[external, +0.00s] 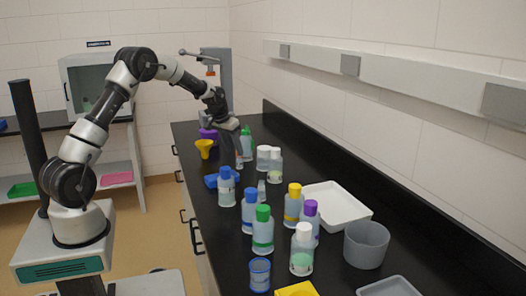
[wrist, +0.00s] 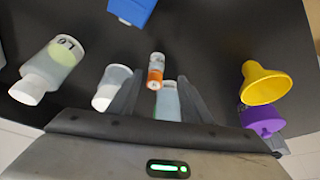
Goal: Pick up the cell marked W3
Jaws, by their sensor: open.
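No marking W3 is legible in either view. In the wrist view a small clear cell with an orange band (wrist: 156,70) lies between my fingers, its near end toward the palm. My gripper (wrist: 160,78) is open, with one finger on each side of it; I cannot tell whether either finger touches it. In the external view my gripper (external: 238,166) points down over the far part of the black bench, and the cell there is mostly hidden or too small to tell. Another pale bottle (wrist: 166,103) shows behind the cell, nearer the palm.
A yellow funnel (wrist: 266,82) and a purple piece (wrist: 263,121) are at right. White-capped bottles (wrist: 50,66) (wrist: 112,88) stand at left, a blue block (wrist: 132,8) beyond. Several capped bottles (external: 262,232), a white tray (external: 335,205) and a grey tub (external: 366,246) fill the near bench.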

